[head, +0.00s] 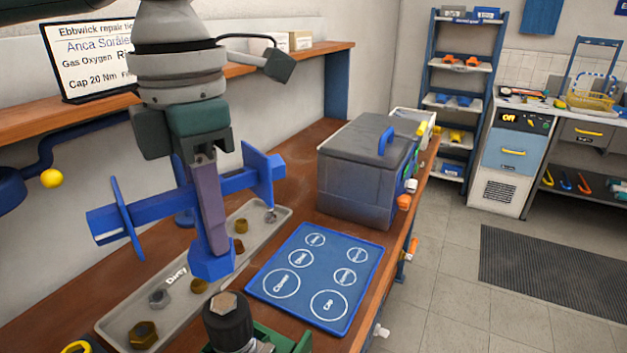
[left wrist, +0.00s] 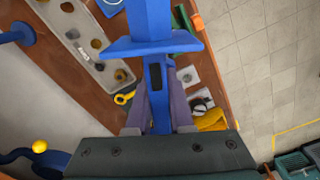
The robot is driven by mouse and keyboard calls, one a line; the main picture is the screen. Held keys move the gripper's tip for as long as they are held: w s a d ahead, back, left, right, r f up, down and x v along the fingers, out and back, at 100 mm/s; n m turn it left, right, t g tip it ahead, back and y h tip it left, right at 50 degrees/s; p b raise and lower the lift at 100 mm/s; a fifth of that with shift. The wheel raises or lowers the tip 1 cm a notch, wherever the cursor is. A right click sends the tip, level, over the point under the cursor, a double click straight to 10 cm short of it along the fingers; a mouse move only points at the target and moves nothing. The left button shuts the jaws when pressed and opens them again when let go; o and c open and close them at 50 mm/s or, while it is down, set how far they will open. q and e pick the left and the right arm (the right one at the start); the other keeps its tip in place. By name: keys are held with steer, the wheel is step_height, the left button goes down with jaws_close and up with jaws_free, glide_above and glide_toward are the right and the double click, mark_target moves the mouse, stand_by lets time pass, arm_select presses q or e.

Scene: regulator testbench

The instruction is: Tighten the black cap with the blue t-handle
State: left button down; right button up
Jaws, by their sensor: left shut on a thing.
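The blue t-handle (head: 178,197) hangs above the bench, with its flanged crossbar slanting across the head view. Its lower socket end (head: 212,266) points down. My left gripper (head: 211,225) is shut on the t-handle with its purple fingers; in the left wrist view the blue handle (left wrist: 150,22) runs between the fingers (left wrist: 160,112). The black cap (head: 230,325), with a brass hex on top (head: 223,304), stands upright at the bottom of the head view, below and slightly right of the socket. A gap shows between them. My right gripper is not in view.
A grey tray marked Dirty (head: 115,322) holds several nuts and fittings. A blue mat with labelled circles (head: 262,268) lies right of it. A green fixture (head: 282,340) is beside the cap. A grey lidded box (head: 345,190) stands behind the mat. A shelf (head: 40,128) runs along the wall.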

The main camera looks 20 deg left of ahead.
arm_select(q)
steer(key=shift+f+b, duration=2.35)
steer(key=shift+b, duration=0.45)
steer(key=shift+p, duration=0.3)
steer(key=shift+f, duration=0.3)
steer(key=shift+p, duration=1)
steer(key=shift+f+p, duration=0.3)
steer(key=shift+f, duration=0.4)
steer(key=shift+f, duration=0.1)
steer(key=shift+p, duration=0.45)
steer(key=shift+m, duration=0.3)
steer(key=shift+m+p, duration=0.3)
steer(key=shift+m, duration=0.1)
